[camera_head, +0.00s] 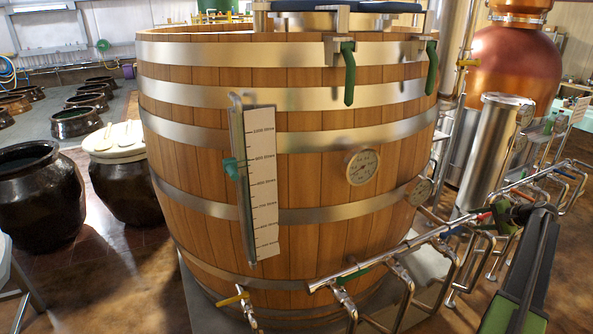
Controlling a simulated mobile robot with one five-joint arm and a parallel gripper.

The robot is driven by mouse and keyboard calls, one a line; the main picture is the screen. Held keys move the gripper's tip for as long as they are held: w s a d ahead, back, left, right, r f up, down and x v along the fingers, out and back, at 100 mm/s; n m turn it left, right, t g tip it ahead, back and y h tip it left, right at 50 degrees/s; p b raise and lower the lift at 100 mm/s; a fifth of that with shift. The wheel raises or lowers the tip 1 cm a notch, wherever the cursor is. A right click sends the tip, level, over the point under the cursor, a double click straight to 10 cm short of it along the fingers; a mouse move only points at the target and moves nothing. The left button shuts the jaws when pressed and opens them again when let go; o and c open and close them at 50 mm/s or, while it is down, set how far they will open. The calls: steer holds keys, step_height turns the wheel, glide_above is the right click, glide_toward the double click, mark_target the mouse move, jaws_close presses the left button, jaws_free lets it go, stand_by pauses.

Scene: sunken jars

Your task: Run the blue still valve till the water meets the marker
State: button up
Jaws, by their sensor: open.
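A tall wooden vat (320,180) with metal bands stands in the middle. A sight tube (243,215) runs down its front beside a white litre scale (263,185). A teal marker (232,167) sits on the tube, near the second label from the top. I cannot make out a water line in the tube. A pipe with coloured valve handles runs up to the right. A small blue handle (565,172) shows near its far end, towards the copper still (515,65). My gripper (497,220) is open near the pipe, beside a red handle; contact cannot be told.
A green handle (350,276) and a yellow handle (235,298) are on low taps at the front. A steel cylinder (490,150) stands behind the pipe. Dark jars (40,205) stand at left, one with a pale lid (115,140). Bent pipes crowd the lower right.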

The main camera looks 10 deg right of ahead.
steer(key=b, duration=0.4)
glide_toward(457, 230)
steer(key=x, duration=0.3)
steer(key=shift+s+d+r, duration=0.1)
steer(key=shift+d, duration=0.1)
steer(key=b+x, duration=0.5)
steer(key=x, duration=0.2)
steer(key=shift+w+a+f, duration=0.1)
steer(key=shift+w+f, duration=0.1)
steer(key=shift+w, duration=0.05)
steer(key=shift+c, duration=0.4)
steer(key=shift+r, duration=0.1)
jaws_close()
